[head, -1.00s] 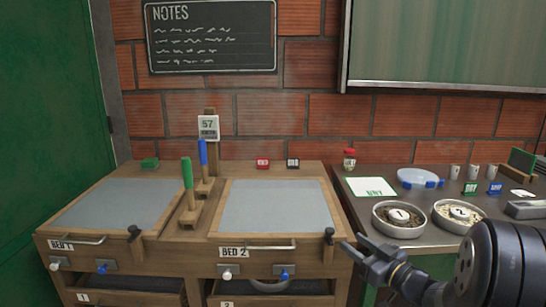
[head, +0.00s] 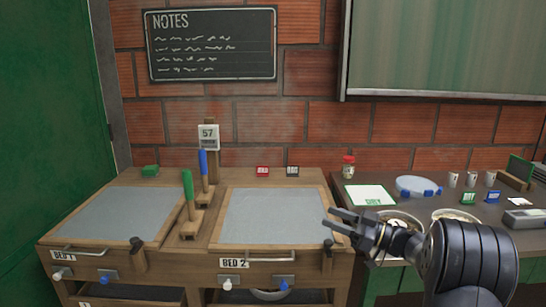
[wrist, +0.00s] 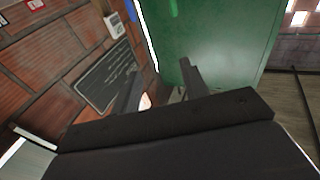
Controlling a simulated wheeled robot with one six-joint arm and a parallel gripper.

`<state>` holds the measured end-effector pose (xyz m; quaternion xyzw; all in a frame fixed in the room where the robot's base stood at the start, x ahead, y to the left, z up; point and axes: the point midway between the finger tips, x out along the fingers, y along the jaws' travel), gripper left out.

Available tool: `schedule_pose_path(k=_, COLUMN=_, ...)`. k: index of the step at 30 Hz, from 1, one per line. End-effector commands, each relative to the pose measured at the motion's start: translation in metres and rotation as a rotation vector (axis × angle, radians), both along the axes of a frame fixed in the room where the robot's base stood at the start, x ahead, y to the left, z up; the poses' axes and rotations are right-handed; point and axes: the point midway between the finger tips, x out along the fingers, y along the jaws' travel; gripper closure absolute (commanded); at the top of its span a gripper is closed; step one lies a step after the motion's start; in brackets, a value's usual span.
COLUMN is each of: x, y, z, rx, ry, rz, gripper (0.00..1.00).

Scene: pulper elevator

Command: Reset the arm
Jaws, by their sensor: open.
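My gripper (head: 338,226) is open and empty in the head view. It is raised in front of the right edge of the Bed 2 cabinet and points left. My arm comes in from the lower right and covers part of the right-hand counter and its bowls. In the wrist view my two fingers (wrist: 160,92) stand apart with nothing between them. Beyond them are the brick wall, the chalkboard (wrist: 103,77) and the green door (wrist: 220,60).
The Bed 1 panel (head: 118,214) and Bed 2 panel (head: 273,216) are grey and bare. A green-handled tool (head: 188,190) and a blue-handled tool (head: 203,165) stand between them. The right counter holds a blue-clipped clear lid (head: 415,185), several cups and cards. Space above the beds is free.

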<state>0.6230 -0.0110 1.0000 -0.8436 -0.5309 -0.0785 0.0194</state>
Motion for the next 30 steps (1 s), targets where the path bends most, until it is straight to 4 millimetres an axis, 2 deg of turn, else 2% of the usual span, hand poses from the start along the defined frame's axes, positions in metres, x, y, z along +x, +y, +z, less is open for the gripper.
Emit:
schedule_pose_path(k=15, x=0.011, y=0.018, z=0.016, rx=-0.041, ry=0.009, rz=0.289, gripper=0.58)
schedule_pose_path(k=30, x=0.012, y=0.028, z=0.016, rx=-0.120, ry=0.057, rz=0.536, gripper=0.58)
